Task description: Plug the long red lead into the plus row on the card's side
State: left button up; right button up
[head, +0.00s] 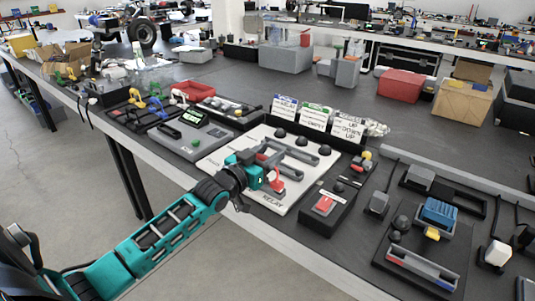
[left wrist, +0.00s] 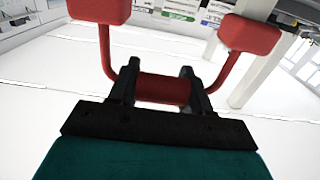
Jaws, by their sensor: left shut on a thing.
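My left gripper (head: 268,172) is over the front part of a white board (head: 218,163) in the head view. It is shut on the red lead (head: 276,184), whose middle bar (left wrist: 164,88) lies between the fingers in the left wrist view. Two red end blocks of the lead (left wrist: 250,34) stick out beyond the fingers. The board carries grey bars and dark knobs (head: 325,150); "RELAY" is printed at its front. Whether the lead touches the board, and which row is the plus row, I cannot tell. My right gripper is not in view.
Several upright cards (head: 315,117) stand behind the board. A grey device with a display (head: 192,118) is left of it. A dark box with a red switch (head: 324,205) is right of it. A dark tray with a blue block (head: 438,213) lies further right.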

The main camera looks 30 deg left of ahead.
pick_arm(q)
jog(key=shift+f, duration=0.45)
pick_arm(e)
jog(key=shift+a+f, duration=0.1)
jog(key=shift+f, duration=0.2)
pick_arm(q)
jog(key=shift+f+b, duration=0.45)
jog(key=shift+b, duration=0.05)
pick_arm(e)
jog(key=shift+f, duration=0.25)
pick_arm(q)
jog(key=o, duration=1.1)
jog(key=shift+r, duration=0.1)
jog(key=shift+s, duration=0.15)
jog(key=s, duration=0.4)
jog(key=s+p, duration=0.1)
jog(key=s, duration=0.3)
jog(key=s+a, duration=0.1)
jog(key=s, duration=0.3)
jog(key=shift+s+p, duration=0.3)
jog(key=shift+p, duration=0.05)
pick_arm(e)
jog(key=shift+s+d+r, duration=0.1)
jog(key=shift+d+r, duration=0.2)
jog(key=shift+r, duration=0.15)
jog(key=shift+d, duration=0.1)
